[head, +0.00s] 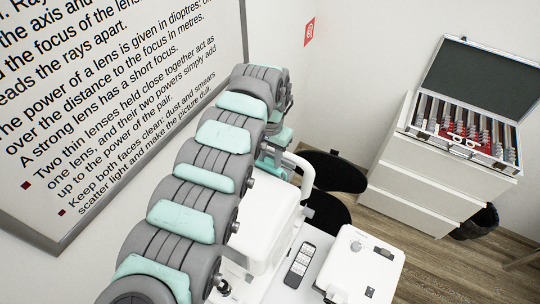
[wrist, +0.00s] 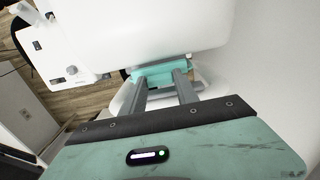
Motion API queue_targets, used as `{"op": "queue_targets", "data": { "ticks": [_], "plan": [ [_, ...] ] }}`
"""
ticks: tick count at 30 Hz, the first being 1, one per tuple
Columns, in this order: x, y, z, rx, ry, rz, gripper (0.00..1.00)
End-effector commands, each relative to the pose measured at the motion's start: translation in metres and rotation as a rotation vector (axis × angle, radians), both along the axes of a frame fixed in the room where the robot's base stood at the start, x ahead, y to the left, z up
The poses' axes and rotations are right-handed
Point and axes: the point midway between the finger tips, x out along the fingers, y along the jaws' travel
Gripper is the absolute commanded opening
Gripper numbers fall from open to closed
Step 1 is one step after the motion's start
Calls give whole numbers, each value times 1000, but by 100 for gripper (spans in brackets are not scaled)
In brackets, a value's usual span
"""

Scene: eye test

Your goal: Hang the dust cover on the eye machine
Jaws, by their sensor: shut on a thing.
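In the wrist view, my gripper (wrist: 160,76) has its two grey fingers around a teal piece (wrist: 152,72), which I take to be the dust cover. Its full shape is hidden. It sits close under a large white body (wrist: 150,28), apparently the eye machine; I cannot tell whether they touch. In the head view, a white machine body (head: 272,228) with a curved white bar stands beside my arm. My arm hides much of it, and the fingertips and the held piece cannot be made out there.
A remote (head: 299,264) lies on the white tabletop beside a white device (head: 362,268). Black round shapes (head: 333,172) stand behind the machine. A white drawer cabinet (head: 420,190) with an open lens case (head: 466,125) is at the right. A lettered board (head: 110,90) hangs left of my arm.

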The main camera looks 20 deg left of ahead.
Motion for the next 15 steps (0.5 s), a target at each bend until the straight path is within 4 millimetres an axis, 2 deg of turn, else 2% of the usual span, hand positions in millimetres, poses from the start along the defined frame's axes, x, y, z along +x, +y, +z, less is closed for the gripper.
{"op": "queue_targets", "data": {
  "ticks": [5, 6, 15],
  "plan": [
    [0, 0, 0, 0, -1, 0, 14],
    [0, 0, 0, 0, -1, 0, 38],
    [0, 0, 0, 0, -1, 0, 62]
  ]
}}
